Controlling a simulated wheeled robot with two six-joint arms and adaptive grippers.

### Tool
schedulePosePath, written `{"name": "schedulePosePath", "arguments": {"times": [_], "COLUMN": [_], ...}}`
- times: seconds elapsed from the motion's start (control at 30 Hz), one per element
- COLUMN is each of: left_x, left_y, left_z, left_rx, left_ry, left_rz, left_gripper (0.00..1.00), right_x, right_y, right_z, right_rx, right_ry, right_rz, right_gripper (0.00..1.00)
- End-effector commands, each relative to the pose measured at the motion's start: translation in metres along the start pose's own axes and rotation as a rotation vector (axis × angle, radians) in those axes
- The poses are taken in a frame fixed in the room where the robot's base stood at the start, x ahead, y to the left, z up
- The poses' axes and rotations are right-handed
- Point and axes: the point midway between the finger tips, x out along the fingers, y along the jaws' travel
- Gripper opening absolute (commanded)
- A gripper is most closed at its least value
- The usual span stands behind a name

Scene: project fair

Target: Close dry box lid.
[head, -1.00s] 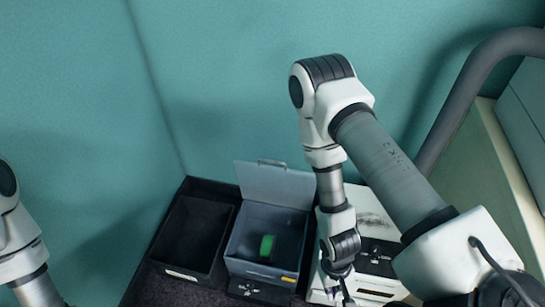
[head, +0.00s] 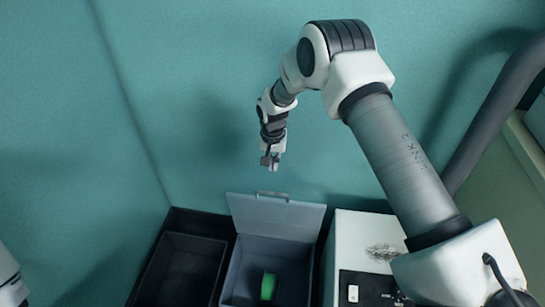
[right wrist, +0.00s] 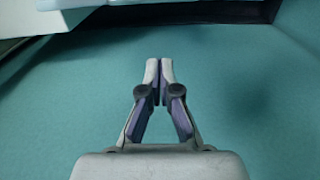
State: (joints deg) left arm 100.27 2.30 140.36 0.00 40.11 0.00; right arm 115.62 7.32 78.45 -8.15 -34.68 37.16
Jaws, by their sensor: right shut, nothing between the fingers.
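The dry box (head: 238,275) is a grey open box at the bottom middle of the head view. Its lid (head: 275,217) stands raised at the back, with a handle (head: 271,195) on its top edge. A green spool (head: 267,286) lies inside the box. My right gripper (head: 271,162) is shut and empty, in front of the teal wall and above the lid in the picture, apart from it. It also shows shut in the right wrist view (right wrist: 159,82). My left gripper is out of view; only a bit of my left arm shows at the lower left edge.
A black open bin (head: 185,266) stands left of the dry box. A white and black machine (head: 362,240) stands close on its right. The teal wall (head: 190,90) rises behind. A thick grey tube (head: 495,120) curves at the far right.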

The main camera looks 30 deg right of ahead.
Motion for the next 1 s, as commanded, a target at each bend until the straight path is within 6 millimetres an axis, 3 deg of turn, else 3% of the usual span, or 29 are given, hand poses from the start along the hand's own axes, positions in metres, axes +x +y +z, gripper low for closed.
{"name": "schedulePosePath", "arguments": {"times": [0.17,0.3,0.5,1.0], "left_x": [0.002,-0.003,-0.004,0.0], "left_y": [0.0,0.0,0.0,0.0], "left_z": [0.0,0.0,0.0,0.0], "left_rx": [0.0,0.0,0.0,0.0], "left_ry": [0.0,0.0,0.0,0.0], "left_rz": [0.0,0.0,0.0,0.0], "left_gripper": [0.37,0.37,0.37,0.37], "right_x": [0.041,0.044,0.049,0.051], "right_y": [0.0,0.0,0.0,-0.003], "right_z": [0.001,0.024,0.039,0.035], "right_rx": [0.0,-0.003,-0.001,-0.002], "right_ry": [-0.001,-0.001,0.0,0.015], "right_rz": [0.002,0.002,0.0,0.001], "right_gripper": [0.0,0.0,0.0,0.0]}}
